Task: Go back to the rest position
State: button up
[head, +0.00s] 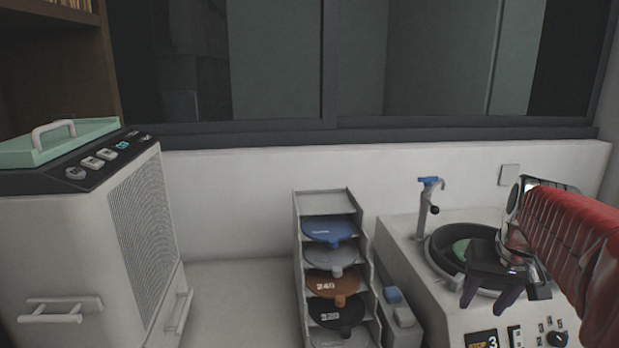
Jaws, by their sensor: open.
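My gripper (483,292) is at the right, on my red-sleeved arm that reaches in from the right edge. Its dark fingers point down and stand apart, with nothing between them. It is in front of the round bowl (437,266) of the grinding machine (399,236) and hides part of it. I cannot tell how high the fingers are above the bowl.
A blue-handled tap (431,192) stands behind the bowl. A white cabinet machine (60,240) with a green lid fills the left. The counter (235,285) between is clear.

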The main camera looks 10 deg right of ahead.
jog(key=s+a+f+n, duration=0.1)
jog(key=s+a, duration=0.3)
jog(key=a, duration=0.4)
jog(key=s+a+f+n+t, duration=0.1)
jog(key=s+a, duration=0.3)
jog(key=a, duration=0.4)
jog(key=s+a+f+n+t+y, duration=0.1)
jog(key=s+a+f+n, duration=0.2)
jog(key=a, duration=0.5)
jog(key=shift+s, duration=0.45)
